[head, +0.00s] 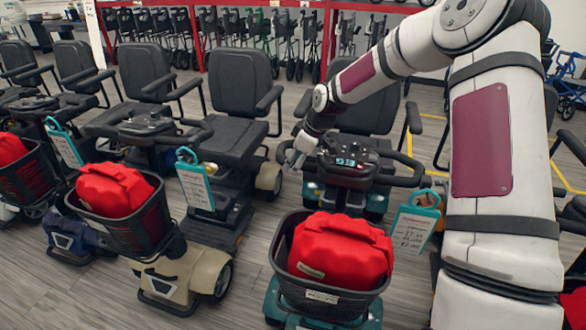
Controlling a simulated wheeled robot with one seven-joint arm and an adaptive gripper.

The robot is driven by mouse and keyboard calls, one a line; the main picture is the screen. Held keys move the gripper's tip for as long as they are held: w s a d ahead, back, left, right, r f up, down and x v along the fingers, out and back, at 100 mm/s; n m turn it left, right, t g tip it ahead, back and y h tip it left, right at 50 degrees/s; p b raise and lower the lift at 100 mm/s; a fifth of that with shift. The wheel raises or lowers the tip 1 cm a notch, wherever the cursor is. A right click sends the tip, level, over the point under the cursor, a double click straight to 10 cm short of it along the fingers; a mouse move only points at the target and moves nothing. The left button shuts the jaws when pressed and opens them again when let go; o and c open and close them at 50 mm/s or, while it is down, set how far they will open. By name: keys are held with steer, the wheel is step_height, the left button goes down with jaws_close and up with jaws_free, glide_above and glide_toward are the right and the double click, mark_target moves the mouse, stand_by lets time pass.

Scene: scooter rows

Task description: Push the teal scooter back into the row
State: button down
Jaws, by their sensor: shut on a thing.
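The teal scooter (272,302) stands front-on at centre right, its lower body cut off by the bottom edge. Its front basket (330,300) holds a red bag (340,246). Its dark control head with handlebars (348,166) has a lit display, and its black seat (368,108) is behind, partly covered by my arm. My gripper (296,157) reaches down from the upper right and is shut on the left handlebar of the teal scooter. The exact finger contact is small and hard to see.
A beige scooter (185,275) with a red bag stands close on the left, a blue one (72,240) beyond it. Yellow floor tape (412,140) shows behind the teal scooter. A red rack (190,38) of folded walkers is at the back. My arm hides much of the right.

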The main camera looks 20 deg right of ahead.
steer(key=shift+s+a+f+g, duration=0.15)
steer(key=shift+s+a+g, duration=0.2)
steer(key=shift+s, duration=0.3)
steer(key=c, duration=1.3)
jaws_free()
steer(key=shift+s+a, duration=0.1)
steer(key=v, duration=1.2)
